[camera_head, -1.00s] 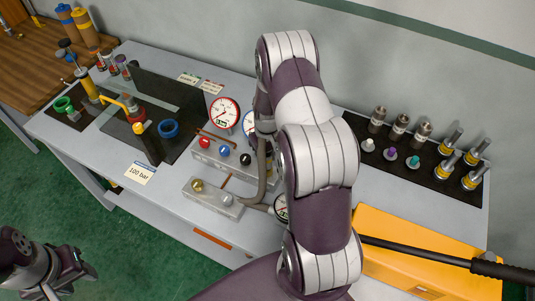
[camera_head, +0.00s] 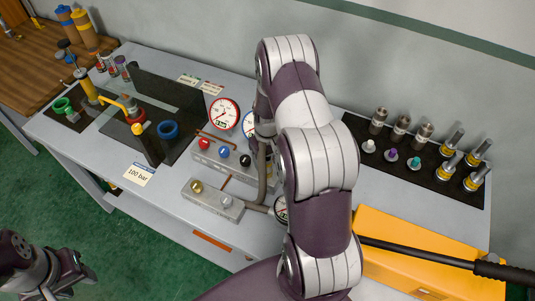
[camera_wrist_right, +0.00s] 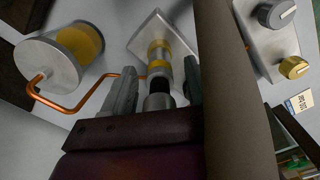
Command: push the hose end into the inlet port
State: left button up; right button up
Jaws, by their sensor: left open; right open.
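In the right wrist view, a silver port with yellow bands (camera_wrist_right: 159,56) stands on a square pale plate (camera_wrist_right: 145,28); I take it for the inlet port. My right gripper (camera_wrist_right: 158,88) is open, with one finger on each side of the port's axis. A short silver cylinder (camera_wrist_right: 158,102) with a dark band above it sits between the fingers, probably the hose end. I cannot tell how deep it sits. A thick grey-brown hose (camera_wrist_right: 240,115) crosses close on the right. The hose (camera_head: 262,175) partly shows in the head view, where my arm hides the right gripper. My left gripper (camera_head: 80,277) is open, away from the bench.
The bench holds a gauge (camera_head: 224,113), a block with coloured knobs (camera_head: 222,155), and a lower metal block (camera_head: 212,199). A black mat with several fittings (camera_head: 440,185) and a yellow case (camera_head: 400,270) lie right. A copper pipe (camera_wrist_right: 75,108) runs left of the port.

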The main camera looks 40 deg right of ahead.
notch_tip(320, 180, up, 12)
jog(key=b, duration=0.3)
jog(key=shift+r, duration=0.25)
